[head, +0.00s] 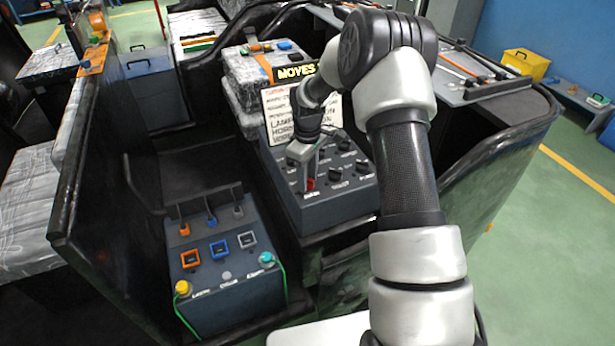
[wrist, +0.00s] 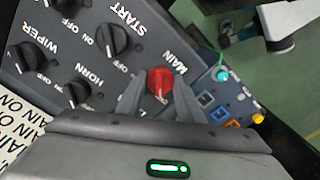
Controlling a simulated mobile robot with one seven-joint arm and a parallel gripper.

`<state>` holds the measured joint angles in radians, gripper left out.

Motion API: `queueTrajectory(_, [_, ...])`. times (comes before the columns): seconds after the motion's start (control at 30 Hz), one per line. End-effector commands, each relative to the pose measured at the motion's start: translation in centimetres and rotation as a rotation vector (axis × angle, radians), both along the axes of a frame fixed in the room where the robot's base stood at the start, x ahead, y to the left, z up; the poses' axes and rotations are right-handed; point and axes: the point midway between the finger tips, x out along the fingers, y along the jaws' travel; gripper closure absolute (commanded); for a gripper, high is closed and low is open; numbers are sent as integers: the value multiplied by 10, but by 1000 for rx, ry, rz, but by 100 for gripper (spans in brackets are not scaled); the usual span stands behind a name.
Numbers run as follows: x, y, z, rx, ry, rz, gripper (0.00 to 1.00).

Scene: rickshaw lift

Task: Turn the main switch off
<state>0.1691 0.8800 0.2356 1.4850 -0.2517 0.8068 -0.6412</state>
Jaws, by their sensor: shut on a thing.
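The main switch is a red rotary knob (wrist: 160,82) beside the label MAIN on a dark grey panel (wrist: 90,15). In the wrist view my gripper (wrist: 158,90) has its two fingers on either side of the red knob, shut on it. In the head view my gripper (head: 308,182) points down at the front edge of the panel, with the red knob (head: 310,184) just showing between its fingertips. The knob's pointer position is hard to make out, as the fingers partly cover it.
Black knobs labelled START (wrist: 113,40), HORN (wrist: 77,92) and WIPER (wrist: 32,58) stand close to my fingers. A printed sign (head: 280,110) stands behind the panel. A box with coloured sockets (head: 221,248) sits to the left. Dark vehicle walls (head: 85,170) surround the area.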

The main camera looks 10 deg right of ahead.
Motion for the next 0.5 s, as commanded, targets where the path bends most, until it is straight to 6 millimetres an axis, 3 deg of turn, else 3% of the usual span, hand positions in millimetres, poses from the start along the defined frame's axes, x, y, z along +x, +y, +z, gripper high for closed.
queueTrajectory(0.3, [1,0,1,0,-4,4,89])
queueTrajectory(0.33, [1,0,1,0,-4,4,63])
queueTrajectory(0.43, [1,0,1,-1,-4,3,48])
queueTrajectory(0.5, [1,0,1,0,-3,2,48])
